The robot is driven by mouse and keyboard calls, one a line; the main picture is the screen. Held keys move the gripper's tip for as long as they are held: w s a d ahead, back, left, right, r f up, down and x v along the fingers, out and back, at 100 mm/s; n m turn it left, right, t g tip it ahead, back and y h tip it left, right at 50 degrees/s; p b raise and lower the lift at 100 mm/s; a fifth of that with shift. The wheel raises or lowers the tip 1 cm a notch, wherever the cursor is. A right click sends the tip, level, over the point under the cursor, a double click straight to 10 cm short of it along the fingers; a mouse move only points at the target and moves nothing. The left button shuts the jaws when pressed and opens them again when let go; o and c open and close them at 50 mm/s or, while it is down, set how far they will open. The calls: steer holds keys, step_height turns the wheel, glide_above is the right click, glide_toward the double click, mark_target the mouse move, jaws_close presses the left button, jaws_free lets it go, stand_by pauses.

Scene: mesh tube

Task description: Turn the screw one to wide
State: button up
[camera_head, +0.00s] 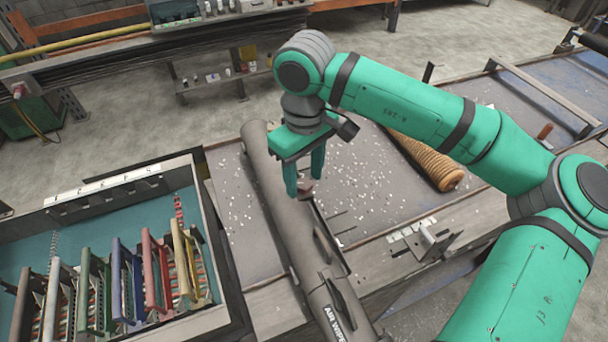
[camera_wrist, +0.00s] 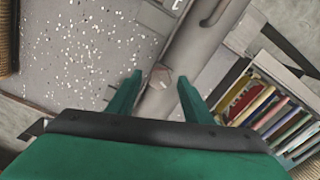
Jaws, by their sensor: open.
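A long grey-brown tube (camera_head: 285,215) runs from the back middle toward the front, and it also shows in the wrist view (camera_wrist: 195,45). A small brownish knob, which looks like the screw (camera_head: 306,189), sits at the tube's side. In the wrist view the screw (camera_wrist: 160,77) is a pale pinkish faceted head against the tube. My gripper (camera_head: 304,186) is open above the tube, its green fingers pointing down. In the wrist view its fingertips (camera_wrist: 159,79) appear on either side of the screw, with gaps visible. I cannot tell how far the screw is turned.
A box (camera_head: 225,265) with several coloured handles stands at the left. A ribbed tan roll (camera_head: 425,160) lies on the grey bench (camera_head: 355,195), which is strewn with white flecks. A small metal bracket (camera_head: 432,240) stands right of the tube. The tube's front part carries lettering.

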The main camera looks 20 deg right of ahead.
mark_target(304, 183)
step_height(304, 183, up, 11)
steer(key=shift+f, duration=0.2)
stand_by(0.7)
